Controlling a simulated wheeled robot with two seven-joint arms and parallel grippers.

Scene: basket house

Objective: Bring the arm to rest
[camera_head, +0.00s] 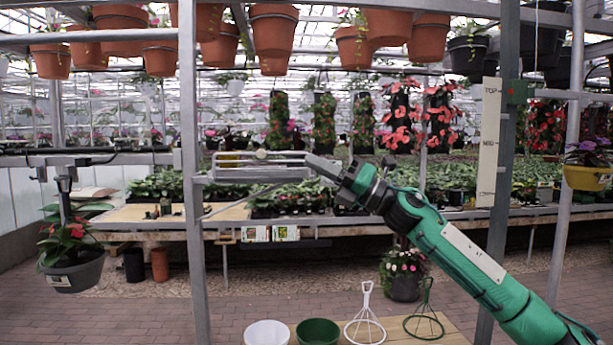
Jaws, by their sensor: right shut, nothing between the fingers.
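My right arm, green and black, comes in from the lower right and reaches up toward the middle. My right gripper (328,168) is shut and empty, raised high above the front table. It shows close to a grey metal bracket (255,168) by the left upright post; whether they touch I cannot tell. My left gripper is not in view.
A wooden table (405,332) below bears a white pot (267,333), a green pot (318,332), a white hanger (365,318) and a green hanger (424,323). Grey posts (194,200) frame the view. A dark planter (73,274) and a yellow planter (588,178) hang at the sides.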

